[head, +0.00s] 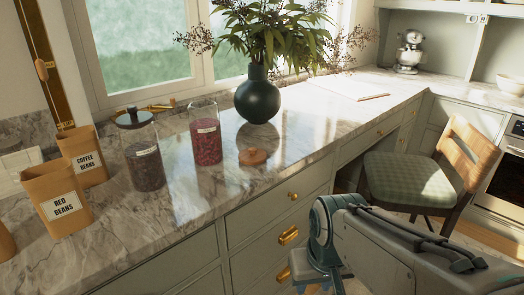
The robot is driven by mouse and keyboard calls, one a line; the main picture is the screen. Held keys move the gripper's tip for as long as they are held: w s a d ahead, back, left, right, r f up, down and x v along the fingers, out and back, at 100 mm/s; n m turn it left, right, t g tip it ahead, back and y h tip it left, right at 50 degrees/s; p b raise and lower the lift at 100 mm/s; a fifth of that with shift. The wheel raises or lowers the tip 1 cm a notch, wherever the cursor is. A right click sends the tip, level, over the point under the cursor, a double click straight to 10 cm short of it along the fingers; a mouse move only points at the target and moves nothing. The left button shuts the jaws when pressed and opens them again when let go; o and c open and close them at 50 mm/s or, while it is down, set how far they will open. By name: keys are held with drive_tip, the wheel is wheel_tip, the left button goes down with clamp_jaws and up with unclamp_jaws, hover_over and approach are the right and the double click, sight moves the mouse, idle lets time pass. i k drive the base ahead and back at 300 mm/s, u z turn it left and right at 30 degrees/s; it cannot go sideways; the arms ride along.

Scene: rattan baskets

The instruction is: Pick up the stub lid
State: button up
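A dark round lid with a knob (134,118) sits at the top of a glass jar of dark coffee beans (145,165). I cannot tell for certain which lid is the stub lid; the wooden one is the stubbier. My gripper (320,281) is low in front of the drawers, apart from both lids. Its end is cut off by the bottom edge, so its fingers do not show clearly.
The marble countertop (330,130) is clear right of the wooden lid. A dark vase with leaves (258,98) stands behind it. Tan bean containers (62,208) stand at left. Drawers with brass handles (289,235) front the counter. A cushioned chair (412,178) stands at right.

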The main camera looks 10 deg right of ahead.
sight(251, 156)
drive_tip(key=z, duration=1.4)
drive_tip(key=i, duration=1.3)
drive_tip(key=u, duration=2.35)
